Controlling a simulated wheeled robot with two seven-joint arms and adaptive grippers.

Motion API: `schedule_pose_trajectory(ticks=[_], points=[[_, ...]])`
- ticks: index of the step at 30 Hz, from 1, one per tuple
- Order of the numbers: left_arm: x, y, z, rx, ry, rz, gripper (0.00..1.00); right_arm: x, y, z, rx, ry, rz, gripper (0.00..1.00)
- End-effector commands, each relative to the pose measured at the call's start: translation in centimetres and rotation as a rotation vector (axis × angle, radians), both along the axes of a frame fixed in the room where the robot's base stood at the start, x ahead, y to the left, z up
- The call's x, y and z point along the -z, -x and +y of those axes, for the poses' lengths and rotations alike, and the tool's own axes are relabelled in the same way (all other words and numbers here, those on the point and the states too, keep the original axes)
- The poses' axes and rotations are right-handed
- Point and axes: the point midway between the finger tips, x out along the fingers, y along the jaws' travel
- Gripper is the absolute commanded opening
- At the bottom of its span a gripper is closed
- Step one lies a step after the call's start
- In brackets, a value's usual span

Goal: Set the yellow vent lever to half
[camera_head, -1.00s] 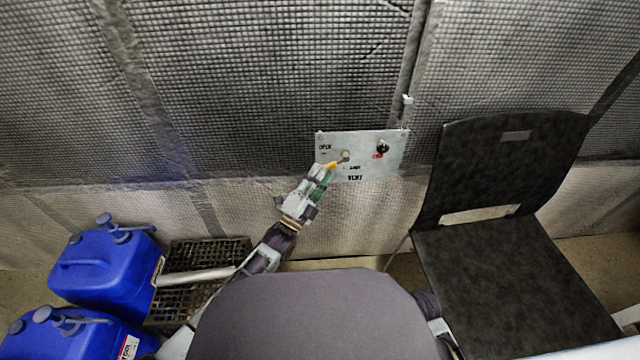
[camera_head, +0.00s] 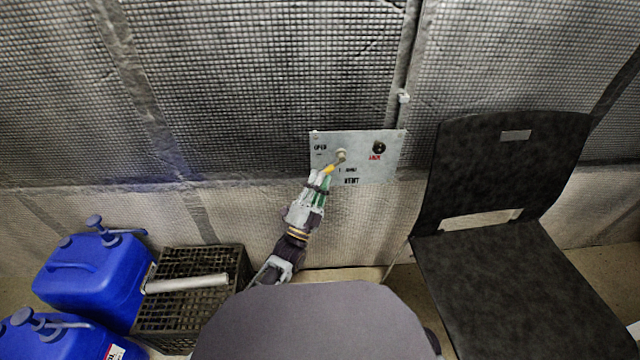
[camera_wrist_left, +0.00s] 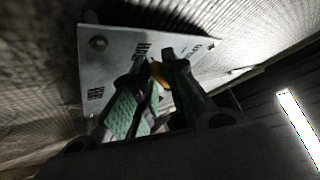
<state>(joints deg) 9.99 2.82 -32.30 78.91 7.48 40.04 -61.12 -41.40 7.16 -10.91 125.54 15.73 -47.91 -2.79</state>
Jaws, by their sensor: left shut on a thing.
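The yellow vent lever (camera_head: 329,169) is on a pale panel (camera_head: 372,172) on the padded wall. It runs from a round pivot (camera_head: 341,155) down and to the left, between the OPEN mark at the left and the mark below. My left gripper (camera_head: 321,180) is shut on the lever's outer end. In the left wrist view the yellow lever (camera_wrist_left: 161,74) shows between the fingers of the gripper (camera_wrist_left: 157,85), in front of the panel (camera_wrist_left: 122,43). My right gripper is not in view.
A dark knob (camera_head: 379,148) with a red label is at the panel's right. A black chair (camera_head: 500,180) stands at the right. Blue canisters (camera_head: 90,275) and a dark crate (camera_head: 190,315) with a pale roll (camera_head: 187,283) are at the lower left.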

Motion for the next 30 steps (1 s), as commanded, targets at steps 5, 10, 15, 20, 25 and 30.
schedule_pose_trajectory(ticks=[5, 10, 15, 20, 25, 30], points=[[0.45, 0.07, -0.01, 0.002, 0.018, 0.004, 0.0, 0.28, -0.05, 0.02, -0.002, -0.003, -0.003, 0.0], [0.45, 0.07, 0.01, 0.001, 0.022, 0.005, 0.0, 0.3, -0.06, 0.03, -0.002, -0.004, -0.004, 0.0], [0.44, 0.07, 0.01, 0.001, 0.022, 0.005, 0.0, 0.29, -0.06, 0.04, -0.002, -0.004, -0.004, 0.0], [0.44, 0.07, 0.01, 0.001, 0.022, 0.005, 0.19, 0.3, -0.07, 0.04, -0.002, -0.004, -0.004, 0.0], [0.33, 0.04, 0.03, 0.001, 0.023, 0.003, 0.36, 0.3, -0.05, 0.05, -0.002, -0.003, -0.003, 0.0], [0.25, 0.01, 0.04, 0.001, 0.024, 0.003, 0.36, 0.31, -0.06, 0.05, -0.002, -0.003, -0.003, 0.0]])
